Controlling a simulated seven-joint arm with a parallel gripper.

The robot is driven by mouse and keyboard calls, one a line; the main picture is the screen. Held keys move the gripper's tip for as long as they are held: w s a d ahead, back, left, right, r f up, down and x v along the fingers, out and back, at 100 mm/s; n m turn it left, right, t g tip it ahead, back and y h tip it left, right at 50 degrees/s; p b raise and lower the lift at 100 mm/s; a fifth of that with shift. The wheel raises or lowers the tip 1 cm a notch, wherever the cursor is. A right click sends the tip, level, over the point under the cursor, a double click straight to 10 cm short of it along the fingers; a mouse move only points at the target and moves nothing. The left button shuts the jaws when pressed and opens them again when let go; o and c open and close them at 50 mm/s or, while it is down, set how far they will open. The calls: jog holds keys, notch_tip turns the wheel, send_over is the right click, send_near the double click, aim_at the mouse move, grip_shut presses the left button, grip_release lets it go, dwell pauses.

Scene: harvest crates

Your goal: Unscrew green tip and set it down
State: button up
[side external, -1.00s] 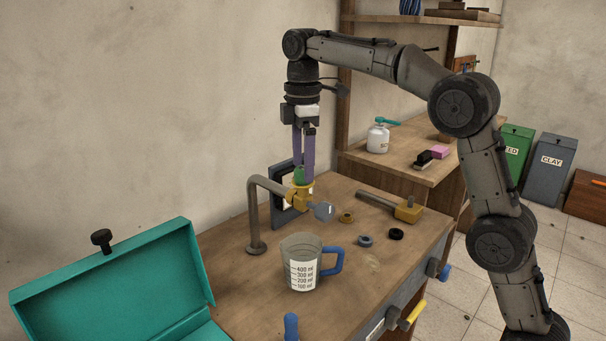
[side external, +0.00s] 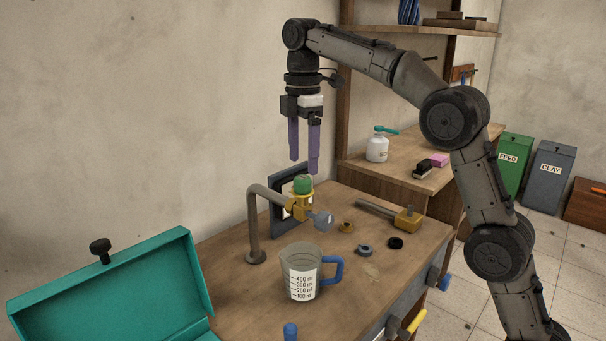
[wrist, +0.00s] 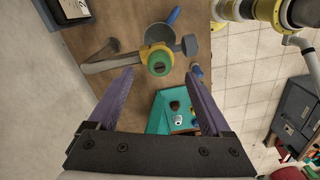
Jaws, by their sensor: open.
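The green tip (side external: 303,184) sits on top of the yellow fitting (side external: 300,207) at the end of a bent grey pipe (side external: 254,225). In the wrist view the green tip (wrist: 160,63) shows from above, within the yellow collar and beyond my fingertips. My gripper (side external: 304,165) is open and empty, its two purple fingers pointing down just above the tip. The fingers are wide apart in the wrist view (wrist: 161,82). I cannot tell whether the tip is still threaded on.
A measuring jug (side external: 300,275) with a blue handle stands in front of the pipe. A teal box (side external: 110,290) stands open at left.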

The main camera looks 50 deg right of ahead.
aim_at(303, 177)
jog(key=shift+f, duration=2.6)
grip_shut()
jog(key=shift+n, duration=0.9)
jog(key=shift+n, duration=0.8)
jog(key=shift+r+n, duration=0.1)
jog(key=shift+n, duration=0.8)
